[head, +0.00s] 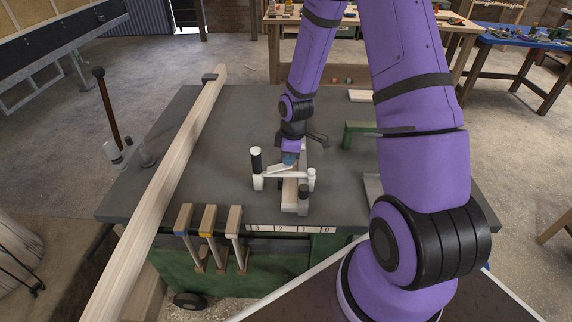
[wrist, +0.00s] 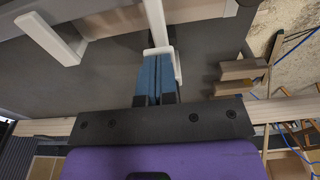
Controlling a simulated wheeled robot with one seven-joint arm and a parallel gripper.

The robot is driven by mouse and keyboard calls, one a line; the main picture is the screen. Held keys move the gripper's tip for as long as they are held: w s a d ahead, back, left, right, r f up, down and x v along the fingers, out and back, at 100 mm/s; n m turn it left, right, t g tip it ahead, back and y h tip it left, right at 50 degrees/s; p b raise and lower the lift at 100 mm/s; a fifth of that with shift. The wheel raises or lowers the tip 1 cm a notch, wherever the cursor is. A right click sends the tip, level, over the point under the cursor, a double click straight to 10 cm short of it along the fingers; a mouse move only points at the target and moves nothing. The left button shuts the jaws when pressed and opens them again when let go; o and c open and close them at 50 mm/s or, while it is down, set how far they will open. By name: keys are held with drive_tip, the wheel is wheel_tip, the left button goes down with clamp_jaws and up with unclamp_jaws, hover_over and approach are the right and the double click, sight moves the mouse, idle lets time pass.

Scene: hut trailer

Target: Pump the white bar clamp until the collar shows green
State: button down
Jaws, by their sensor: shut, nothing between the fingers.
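The white bar clamp (head: 270,175) stands on the grey table around a pale wooden block (head: 290,190). It has an upright black grip (head: 256,160) at its left end. My gripper (head: 289,159) is just behind and above the clamp, with its blue fingertips down by the clamp's white lever. In the wrist view the blue fingers (wrist: 158,84) are together with nothing between them. A white clamp bar (wrist: 155,22) runs to the fingertips there, and its end lies close beside them; I cannot tell if they touch. I see no green on the collar.
A long wooden beam (head: 165,185) crosses the table's left side. A green bracket (head: 350,130) stands to the right.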

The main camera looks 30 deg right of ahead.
drive_tip(key=shift+f, duration=1.25)
drive_tip(key=shift+s+d+r, duration=0.3)
drive_tip(key=shift+s+d, duration=0.15)
drive_tip(key=shift+d, duration=0.2)
drive_tip(key=shift+s+d+r, duration=0.25)
drive_tip(key=shift+s+d, duration=0.2)
drive_tip(key=shift+d, duration=0.15)
drive_tip(key=shift+r, duration=0.15)
wheel_tip(320, 180, up, 10)
drive_tip(key=shift+s+d+r, duration=0.25)
drive_tip(key=shift+d, duration=0.15)
